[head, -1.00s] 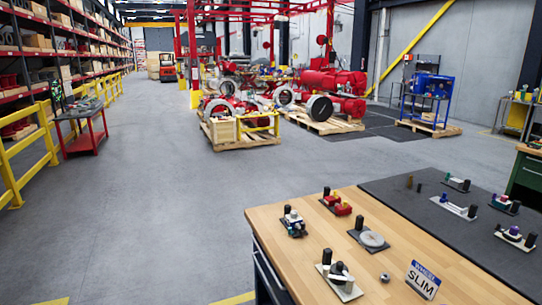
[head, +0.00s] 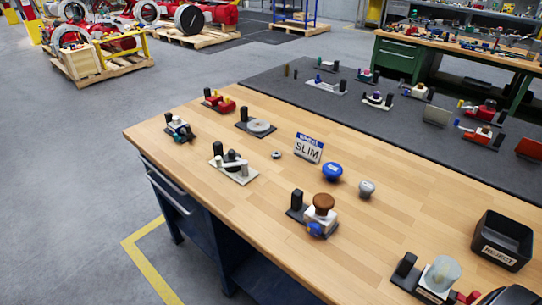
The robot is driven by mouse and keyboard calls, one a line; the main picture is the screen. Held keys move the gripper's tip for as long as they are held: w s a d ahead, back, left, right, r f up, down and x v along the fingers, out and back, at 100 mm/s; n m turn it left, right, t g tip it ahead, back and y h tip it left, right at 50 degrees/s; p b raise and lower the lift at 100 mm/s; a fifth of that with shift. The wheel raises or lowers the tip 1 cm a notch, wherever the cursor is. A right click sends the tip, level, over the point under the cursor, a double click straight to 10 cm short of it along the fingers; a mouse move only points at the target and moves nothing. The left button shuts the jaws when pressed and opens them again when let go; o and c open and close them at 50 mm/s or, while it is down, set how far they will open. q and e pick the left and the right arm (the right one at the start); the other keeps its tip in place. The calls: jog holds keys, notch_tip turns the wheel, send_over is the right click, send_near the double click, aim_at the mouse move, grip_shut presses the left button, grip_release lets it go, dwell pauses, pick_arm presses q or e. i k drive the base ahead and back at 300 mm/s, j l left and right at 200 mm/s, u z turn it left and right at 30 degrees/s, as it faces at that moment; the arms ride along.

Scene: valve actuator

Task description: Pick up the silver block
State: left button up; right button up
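No thing is plainly a silver block at this size. A flat grey block-like piece (head: 436,116) stands on the dark mat at the right of the head view. A small grey rounded piece (head: 366,188) stands on the wooden bench top (head: 250,105), right of a blue round knob (head: 332,172). A smaller grey piece (head: 277,154) lies left of the SLIM sign. Neither of my grippers is in view.
Several valve-like parts on dark or pale plates are spread over the bench. A SLIM sign (head: 308,148) stands mid-bench, and a black REJECT bin (head: 501,240) sits at the right. A dark mat (head: 290,95) covers the far side. A green workbench (head: 402,60) stands behind.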

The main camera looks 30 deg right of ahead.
aim_at(300, 212)
jog(key=z, duration=1.15)
